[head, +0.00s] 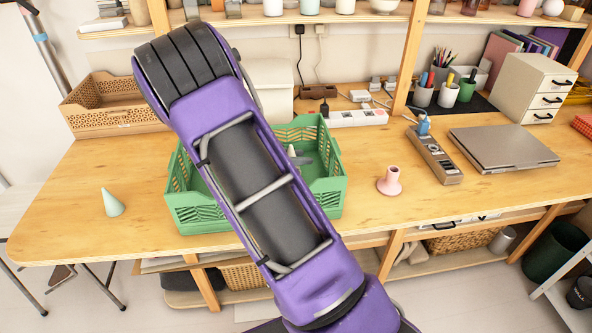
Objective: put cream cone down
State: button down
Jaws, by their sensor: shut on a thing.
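My purple arm crosses the middle of the head view and hides my gripper and whatever it holds. No cream cone can be made out clearly. A small pale, pointed thing (292,152) shows past the right edge of my arm, over the green crate (327,200); I cannot tell what it is. The crate stands on the wooden table, its middle covered by my arm. A pale mint-green cone (112,203) stands upright on the table at the left, apart from the crate.
A pink flared object (390,181) stands right of the crate. Beyond it are a power strip (435,155), a closed laptop (502,147) and a drawer box (532,86). A tan basket (112,105) sits at the back left. The table's front left is clear around the mint cone.

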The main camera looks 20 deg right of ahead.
jog(key=shift+f+b, duration=0.35)
jog(key=shift+f, duration=1.4)
jog(key=shift+f, duration=0.1)
jog(key=c, duration=0.5)
grip_release()
jog(key=p+v, duration=0.1)
jog(key=v, duration=1.1)
jog(key=shift+p, duration=0.35)
